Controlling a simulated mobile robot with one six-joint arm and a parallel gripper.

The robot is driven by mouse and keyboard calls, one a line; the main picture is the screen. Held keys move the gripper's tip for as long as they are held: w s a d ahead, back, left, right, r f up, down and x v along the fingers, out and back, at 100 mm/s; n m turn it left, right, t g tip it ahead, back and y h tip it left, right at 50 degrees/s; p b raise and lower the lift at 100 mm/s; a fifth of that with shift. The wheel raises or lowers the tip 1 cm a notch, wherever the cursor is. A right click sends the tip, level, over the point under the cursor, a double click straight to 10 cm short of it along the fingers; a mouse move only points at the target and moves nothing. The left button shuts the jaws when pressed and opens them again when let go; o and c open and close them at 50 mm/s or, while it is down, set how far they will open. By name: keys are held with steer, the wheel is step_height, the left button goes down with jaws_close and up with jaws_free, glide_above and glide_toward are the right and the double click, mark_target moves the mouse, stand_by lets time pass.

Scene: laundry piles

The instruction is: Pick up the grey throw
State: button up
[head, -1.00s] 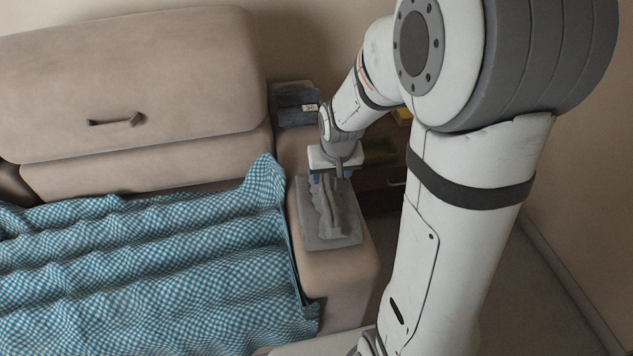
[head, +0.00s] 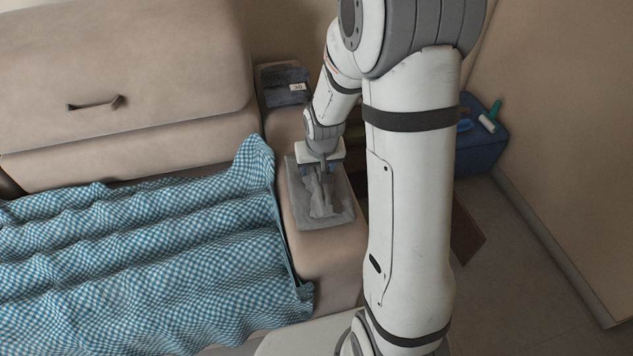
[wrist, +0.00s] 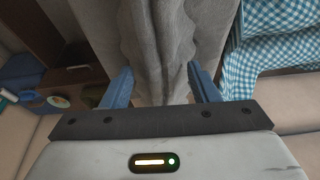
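The grey throw (head: 345,208) lies folded flat on the beige sofa arm, with a raised, wrinkled ridge along its middle. My gripper (head: 319,172) points down at the far part of this ridge. In the wrist view, the throw (wrist: 160,35) runs up between the two blue fingers of my gripper (wrist: 161,84). The fingers stand apart, one on each side of the ridge. The fingertips are partly hidden, and I cannot tell whether they touch the cloth.
A blue-and-white checked cloth (head: 150,250) covers the sofa seat, left of the throw. A dark folded stack with a tag (head: 285,82) lies behind. A blue bin (head: 482,150) stands on the floor at right. Open floor lies at the right front.

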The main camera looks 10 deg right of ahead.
jaws_close()
stand_by(0.4)
